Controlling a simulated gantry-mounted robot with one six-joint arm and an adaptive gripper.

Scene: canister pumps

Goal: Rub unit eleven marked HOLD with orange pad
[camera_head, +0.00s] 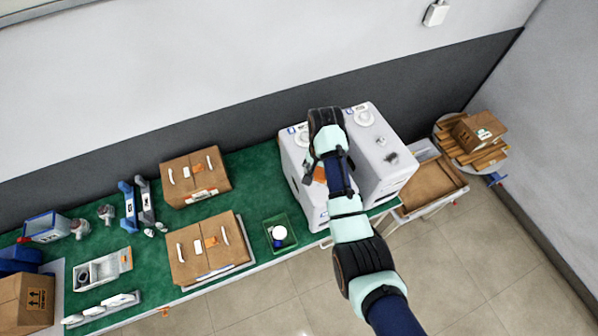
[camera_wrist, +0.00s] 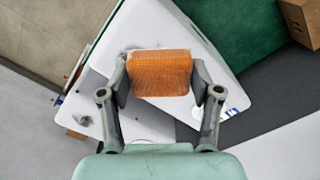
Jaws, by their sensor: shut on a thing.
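My gripper (camera_wrist: 160,80) is shut on an orange pad (camera_wrist: 160,73), held crosswise between its two fingers. A small part of the pad (camera_head: 319,174) also shows beside my arm in the head view. Two white canister units stand side by side at the right end of the green table: a left unit (camera_head: 295,165) and a right unit (camera_head: 378,125). My gripper is over the left unit and hides much of its top. Dark smudges show on the right unit, and a grey smudge lies partly behind the pad in the wrist view. The unit markings are unreadable, and pad contact is unclear.
A green tray (camera_head: 271,222) with a white round item stands left of the units. Cardboard boxes (camera_head: 195,178) and several small parts fill the table further left. A cart with a brown box (camera_head: 428,186) and a round stand with cardboard (camera_head: 478,130) are at right.

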